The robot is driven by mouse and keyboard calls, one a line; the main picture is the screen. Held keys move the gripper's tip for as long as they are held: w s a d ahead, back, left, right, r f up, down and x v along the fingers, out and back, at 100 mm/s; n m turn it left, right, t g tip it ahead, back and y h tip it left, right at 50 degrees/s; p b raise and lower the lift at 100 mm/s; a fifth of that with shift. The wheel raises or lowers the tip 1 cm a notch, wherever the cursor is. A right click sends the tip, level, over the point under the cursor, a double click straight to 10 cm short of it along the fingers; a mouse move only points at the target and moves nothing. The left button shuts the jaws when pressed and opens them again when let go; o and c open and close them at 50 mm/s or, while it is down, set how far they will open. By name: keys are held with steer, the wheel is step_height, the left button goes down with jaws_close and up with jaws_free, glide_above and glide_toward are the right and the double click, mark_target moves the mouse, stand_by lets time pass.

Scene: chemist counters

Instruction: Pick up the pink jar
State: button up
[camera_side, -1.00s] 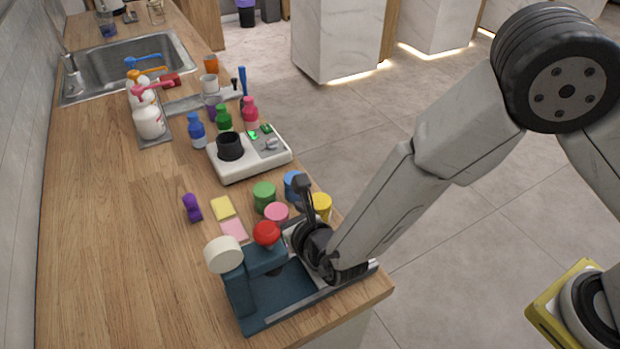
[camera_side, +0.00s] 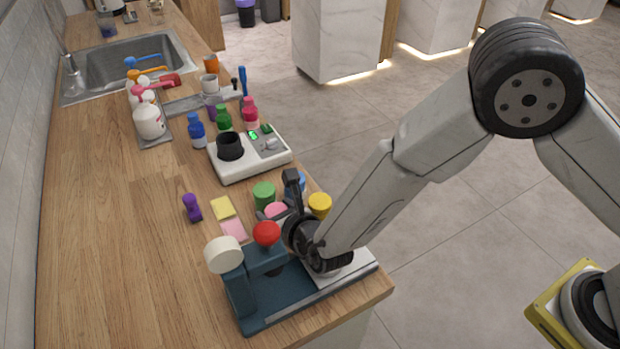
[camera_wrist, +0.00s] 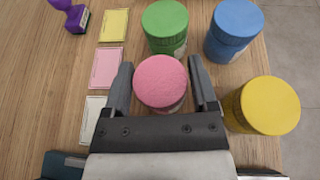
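The pink jar (camera_wrist: 160,82) stands upright on the wooden counter, its round pink lid seen from above in the wrist view. In the side view the pink jar (camera_side: 276,210) is partly hidden by my gripper (camera_side: 275,212). In the wrist view my gripper (camera_wrist: 160,84) is open, with one finger on each side of the jar. A narrow gap shows on both sides, wider at the right finger. Whether the fingers are low enough to surround the jar's body is hard to tell.
A green jar (camera_wrist: 165,25), a blue jar (camera_wrist: 234,30) and a yellow jar (camera_wrist: 264,105) stand close around it. Yellow (camera_wrist: 114,25) and pink (camera_wrist: 106,68) paper pads lie left. A dark teal device with a red knob (camera_side: 266,233) stands near the counter's end.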

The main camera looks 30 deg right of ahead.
steer(key=c, duration=0.8)
steer(key=shift+r, duration=0.1)
steer(key=shift+r, duration=0.7)
steer(key=shift+s+d+r, duration=1.1)
steer(key=shift+s+r, duration=0.8)
steer(key=shift+s, duration=0.15)
steer(key=shift+s+d+r, duration=1.05)
steer(key=shift+s+r, duration=0.85)
steer(key=shift+s, duration=0.2)
steer(key=shift+s+d+r, duration=1.1)
steer(key=shift+s+r, duration=0.8)
steer(key=shift+s, duration=0.15)
steer(key=shift+w+d, duration=0.1)
